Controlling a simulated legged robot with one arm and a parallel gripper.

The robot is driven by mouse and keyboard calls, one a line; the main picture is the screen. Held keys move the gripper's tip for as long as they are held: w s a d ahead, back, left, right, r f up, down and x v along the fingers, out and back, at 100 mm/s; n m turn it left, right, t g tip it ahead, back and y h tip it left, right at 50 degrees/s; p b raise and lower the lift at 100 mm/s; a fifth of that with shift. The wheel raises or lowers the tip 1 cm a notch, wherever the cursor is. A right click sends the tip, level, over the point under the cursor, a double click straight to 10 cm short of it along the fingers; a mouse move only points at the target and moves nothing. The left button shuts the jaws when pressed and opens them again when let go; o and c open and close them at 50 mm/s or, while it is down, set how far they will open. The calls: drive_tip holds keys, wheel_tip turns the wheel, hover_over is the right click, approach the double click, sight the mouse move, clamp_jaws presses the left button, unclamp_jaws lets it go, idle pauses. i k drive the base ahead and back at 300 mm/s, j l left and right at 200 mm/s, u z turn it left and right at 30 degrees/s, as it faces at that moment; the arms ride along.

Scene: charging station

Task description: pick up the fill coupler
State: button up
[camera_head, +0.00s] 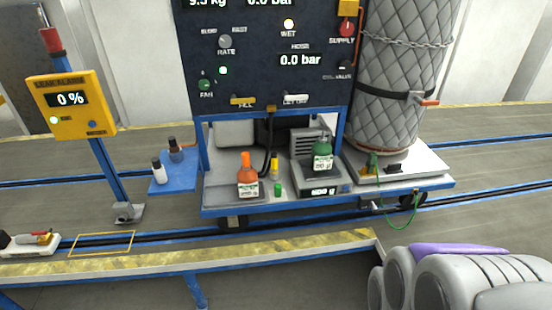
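I cannot tell for sure which thing is the fill coupler. A black hose (268,150) hangs from below the panel's lettered handles and curves down to the cart deck, behind an orange bottle. Its lower end is too small to make out. A small yellow piece (275,166) and a small green piece (278,190) stand near it. At the far left, a white block (22,246) carries a small red-handled tool (38,238). Grey rounded parts with a purple strip, seemingly mine, fill the bottom right corner. No gripper fingertips show.
A blue cart (330,205) carries an orange bottle (247,175), a scale (322,187) with a green bottle (323,152), and a quilted tank (398,75). A yellow-edged rail (210,252) crosses in front. A yellow leak alarm post (75,105) stands left.

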sight(274, 171)
drive_tip(key=i+j+z, duration=0.1)
drive_tip(key=j, duration=0.25)
drive_tip(key=i+j+z, duration=0.1)
drive_tip(key=i+j, duration=0.2)
drive_tip(key=i+j+z, duration=0.1)
drive_tip(key=j, duration=0.3)
drive_tip(key=i+j+z, duration=0.1)
drive_tip(key=i+j, duration=0.15)
drive_tip(key=i+j+z, duration=0.1)
drive_tip(key=j, duration=0.4)
drive_tip(key=i+j+z, duration=0.1)
drive_tip(key=j, duration=0.3)
drive_tip(key=i+j+z, duration=0.1)
drive_tip(key=i+j, duration=0.15)
drive_tip(key=j, duration=0.2)
